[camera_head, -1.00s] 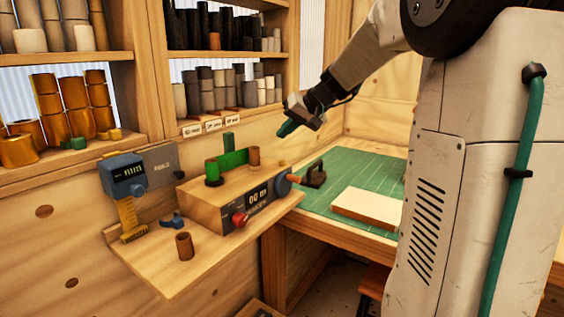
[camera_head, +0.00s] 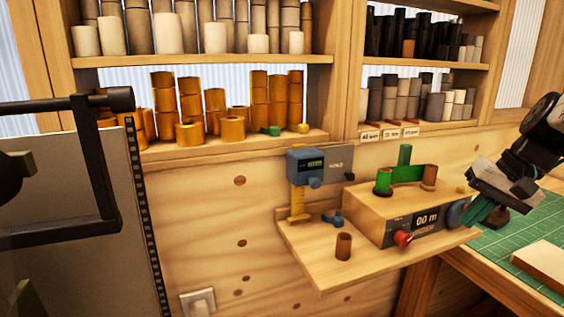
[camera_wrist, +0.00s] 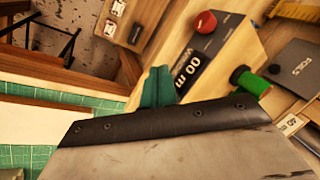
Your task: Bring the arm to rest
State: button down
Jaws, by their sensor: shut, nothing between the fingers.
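My gripper (camera_head: 490,212) is at the right edge of the head view, by the right end of the wooden winding machine (camera_head: 370,215). Its teal fingers are together, with nothing between them. In the wrist view the shut fingers (camera_wrist: 158,88) point toward the machine's front with its display and red knob. Whether they touch the machine cannot be told. Part of my arm is cut off by the right edge of the head view.
A wall shelf holds gold foil rolls (camera_head: 232,129) and grey and black rolls. A blue gauge (camera_head: 309,165) and a brown tube (camera_head: 343,246) are on the small wooden ledge (camera_head: 330,277). A green cutting mat (camera_head: 528,234) lies at right. A dark-framed panel stands at left.

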jog(key=s+a+f+n+h, duration=0.1)
jog(key=s+a, duration=0.4)
jog(key=s, duration=0.5)
jog(key=s+a+f+n+g+h, duration=0.1)
jog(key=s+a, duration=0.4)
jog(key=s, duration=0.5)
jog(key=shift+a+f+n+g+h, duration=0.3)
jog(key=shift+f+n+h, duration=0.45)
jog(key=shift+n, duration=0.65)
jog(key=shift+r, duration=0.1)
